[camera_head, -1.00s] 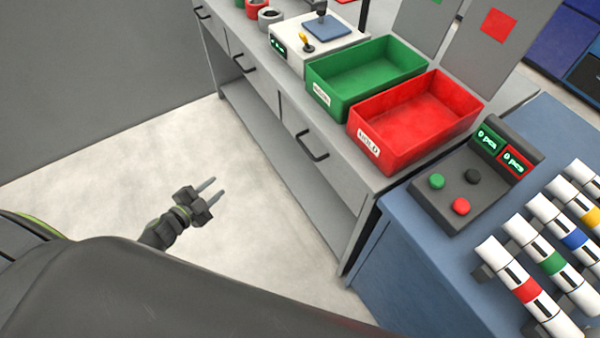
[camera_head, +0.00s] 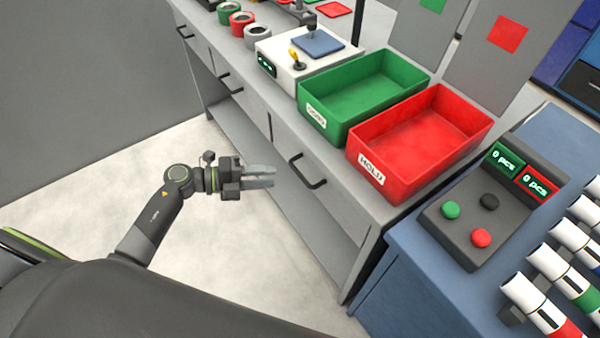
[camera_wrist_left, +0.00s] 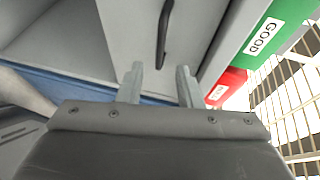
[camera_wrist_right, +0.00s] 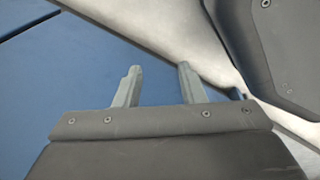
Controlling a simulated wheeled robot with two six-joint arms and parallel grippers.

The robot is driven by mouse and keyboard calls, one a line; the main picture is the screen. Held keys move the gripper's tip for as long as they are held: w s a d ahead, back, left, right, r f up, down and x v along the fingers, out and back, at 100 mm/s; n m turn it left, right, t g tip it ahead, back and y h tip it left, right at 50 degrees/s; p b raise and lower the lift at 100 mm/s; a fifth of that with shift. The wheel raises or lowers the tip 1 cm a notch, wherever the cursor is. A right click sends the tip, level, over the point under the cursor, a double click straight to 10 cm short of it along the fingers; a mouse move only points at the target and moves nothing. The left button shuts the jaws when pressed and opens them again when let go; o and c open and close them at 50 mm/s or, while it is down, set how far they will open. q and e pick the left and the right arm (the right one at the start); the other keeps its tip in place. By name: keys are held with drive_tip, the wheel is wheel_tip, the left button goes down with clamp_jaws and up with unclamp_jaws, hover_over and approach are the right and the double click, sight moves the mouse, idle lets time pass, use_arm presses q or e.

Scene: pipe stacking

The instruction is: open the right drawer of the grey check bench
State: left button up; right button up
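The grey check bench (camera_head: 230,122) has drawers with dark bar handles along its front. The right drawer (camera_head: 318,183) is closed; its handle (camera_head: 308,172) is right of my left gripper (camera_head: 272,176), with a gap between them. In the left wrist view the handle (camera_wrist_left: 164,35) lies beyond and between the fingertips, not touched. My left gripper (camera_wrist_left: 158,80) is open and empty. My right gripper (camera_wrist_right: 157,78) shows only in its wrist view, open and empty, over a blue surface.
A green bin (camera_head: 362,92) and a red bin (camera_head: 425,130) stand on the bench above the right drawer. A blue table (camera_head: 405,268) with a button box (camera_head: 480,215) and several banded pipes adjoins on the right. Open floor (camera_head: 120,190) lies left of the bench.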

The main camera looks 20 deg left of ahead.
sight(300, 173)
use_arm(q)
drive_tip(key=x, duration=0.9)
drive_tip(key=shift+d, duration=0.1)
clamp_jaws()
drive_tip(key=shift+f, duration=0.1)
